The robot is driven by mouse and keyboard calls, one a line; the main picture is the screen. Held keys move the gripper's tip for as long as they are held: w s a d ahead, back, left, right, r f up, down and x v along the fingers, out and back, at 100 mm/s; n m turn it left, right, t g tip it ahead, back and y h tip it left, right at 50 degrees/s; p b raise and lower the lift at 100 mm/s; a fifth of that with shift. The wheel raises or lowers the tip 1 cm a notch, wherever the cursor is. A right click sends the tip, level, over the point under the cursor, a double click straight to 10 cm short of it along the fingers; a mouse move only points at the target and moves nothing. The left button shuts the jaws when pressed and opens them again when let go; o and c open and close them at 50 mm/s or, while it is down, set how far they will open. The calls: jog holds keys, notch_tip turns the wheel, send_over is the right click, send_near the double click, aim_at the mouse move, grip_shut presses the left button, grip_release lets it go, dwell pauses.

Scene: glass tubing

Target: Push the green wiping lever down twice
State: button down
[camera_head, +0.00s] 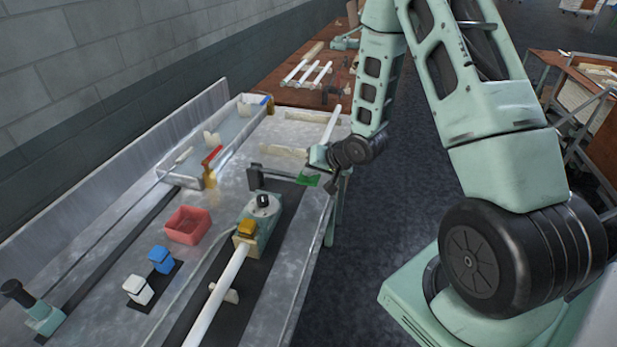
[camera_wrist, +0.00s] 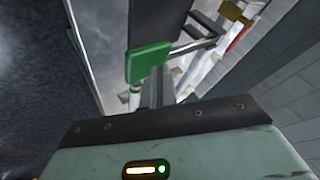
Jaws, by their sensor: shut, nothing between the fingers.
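The green wiping lever (camera_head: 308,180) ends in a flat green pad at the right edge of the metal workbench, beside a dark upright bracket. In the wrist view the green pad (camera_wrist: 148,63) is close, just beyond the fingers. My gripper (camera_head: 315,168) is directly at the lever, and its fingers are mostly hidden in the head view. In the wrist view my gripper (camera_wrist: 155,85) is shut and empty, with its tips by the pad's near edge. I cannot tell whether they touch it.
A long white tube (camera_head: 218,292) runs from a yellow-topped clamp (camera_head: 246,228). A grey tray (camera_head: 168,168) stands behind. Open floor lies right of the bench.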

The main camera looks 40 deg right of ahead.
aim_at(314, 180)
jog(key=shift+f+b, duration=1.45)
jog(key=shift+f, duration=0.55)
dwell(1.4)
jog(key=shift+r, duration=0.1)
dwell(0.5)
jog(key=shift+r+p, duration=2.3)
jog(key=shift+r, duration=0.35)
jog(key=shift+r+p, duration=2.15)
jog(key=shift+r, duration=0.35)
